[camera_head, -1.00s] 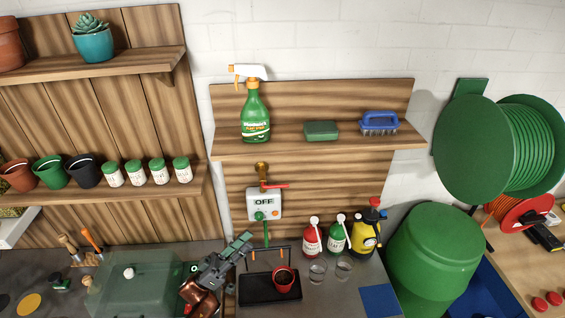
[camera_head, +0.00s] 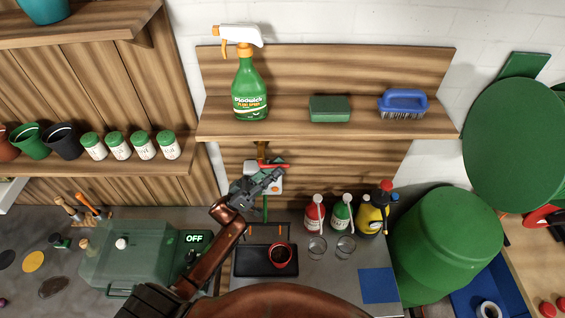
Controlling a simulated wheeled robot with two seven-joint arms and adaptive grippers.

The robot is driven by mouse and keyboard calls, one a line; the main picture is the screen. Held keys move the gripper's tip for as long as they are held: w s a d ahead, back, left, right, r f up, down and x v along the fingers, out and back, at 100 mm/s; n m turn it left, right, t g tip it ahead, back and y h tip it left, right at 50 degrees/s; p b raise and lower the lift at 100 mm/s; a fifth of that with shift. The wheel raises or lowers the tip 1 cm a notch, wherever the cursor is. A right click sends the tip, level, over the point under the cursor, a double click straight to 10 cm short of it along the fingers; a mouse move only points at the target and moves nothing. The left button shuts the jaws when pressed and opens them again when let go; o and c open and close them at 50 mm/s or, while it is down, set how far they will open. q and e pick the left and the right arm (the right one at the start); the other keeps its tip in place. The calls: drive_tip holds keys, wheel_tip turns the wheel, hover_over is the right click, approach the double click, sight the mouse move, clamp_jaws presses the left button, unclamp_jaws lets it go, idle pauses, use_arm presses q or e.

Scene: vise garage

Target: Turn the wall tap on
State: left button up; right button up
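The wall tap (camera_head: 261,149) is a brass fitting on the wooden back panel below the shelf. Its red lever (camera_head: 274,165) points to the right and looks level. My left gripper (camera_head: 274,176) is just below the lever, in front of the white box (camera_head: 276,189) under the tap, and hides most of that box and its label. Contact between the fingers and the lever cannot be made out. The finger opening is too small to judge. My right gripper is out of view.
A shelf (camera_head: 290,131) with a green spray bottle (camera_head: 249,92), a green sponge (camera_head: 329,108) and a blue brush (camera_head: 403,103) is above the tap. A black tray (camera_head: 243,268) with a red pot (camera_head: 279,255) sits below. Bottles and glasses stand to its right.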

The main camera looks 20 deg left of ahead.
use_arm(q)
drive_tip(key=shift+w+d+r, duration=0.25)
drive_tip(key=shift+r, duration=0.2)
drive_tip(key=shift+w+d+r, duration=0.15)
drive_tip(key=shift+d+r, duration=0.1)
drive_tip(key=shift+d, duration=0.05)
drive_tip(key=c, duration=0.5)
clamp_jaws()
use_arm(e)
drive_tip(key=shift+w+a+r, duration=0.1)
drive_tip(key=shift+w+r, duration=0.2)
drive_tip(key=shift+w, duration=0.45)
